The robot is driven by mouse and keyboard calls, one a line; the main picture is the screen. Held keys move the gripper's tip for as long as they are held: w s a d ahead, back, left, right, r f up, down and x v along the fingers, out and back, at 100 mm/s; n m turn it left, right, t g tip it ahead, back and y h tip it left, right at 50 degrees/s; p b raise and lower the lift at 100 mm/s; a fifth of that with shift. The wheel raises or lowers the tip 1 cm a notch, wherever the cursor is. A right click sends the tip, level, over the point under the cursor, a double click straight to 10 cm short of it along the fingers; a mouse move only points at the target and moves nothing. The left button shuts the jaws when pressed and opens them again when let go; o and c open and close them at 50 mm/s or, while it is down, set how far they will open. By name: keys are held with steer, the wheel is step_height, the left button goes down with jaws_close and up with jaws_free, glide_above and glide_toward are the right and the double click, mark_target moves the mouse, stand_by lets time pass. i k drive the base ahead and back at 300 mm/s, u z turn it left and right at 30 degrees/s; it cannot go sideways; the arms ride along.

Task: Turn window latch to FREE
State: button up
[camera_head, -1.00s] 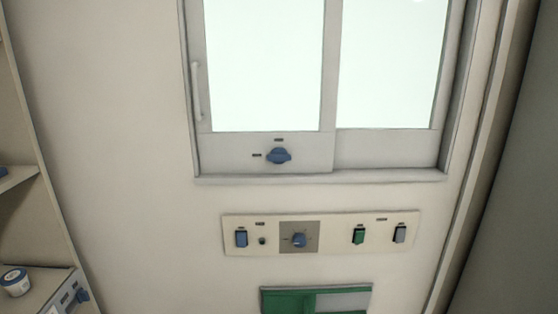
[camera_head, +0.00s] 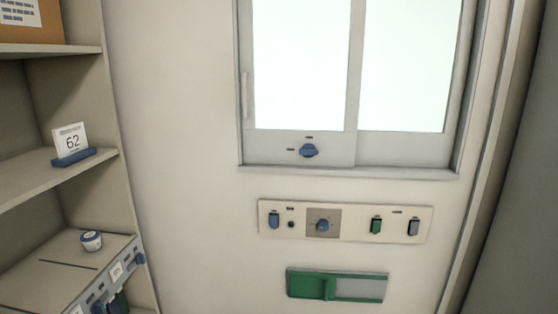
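The window latch (camera_head: 309,150) is a blue knob on the lower frame rail of the left pane of the sliding window (camera_head: 300,65). Its handle lies roughly horizontal. Small dark labels sit above it and to its left, too small to read. My gripper is not in view, and nothing touches the latch.
Below the window is a switch panel (camera_head: 348,222) with rockers and a blue dial (camera_head: 322,225). Under it is a green slider plate (camera_head: 336,285). A shelf unit (camera_head: 60,175) stands at left, holding a "62" card (camera_head: 71,142) and a small jar (camera_head: 91,240).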

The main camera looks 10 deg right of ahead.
mark_target(309, 151)
steer(key=u, duration=0.2)
steer(key=k, duration=0.55)
steer(key=u, duration=0.7)
steer(key=k, duration=0.5)
steer(key=u, duration=0.85)
steer(key=i, duration=1.5)
steer(key=z, duration=0.8)
steer(key=i, duration=0.8)
steer(key=z, duration=0.35)
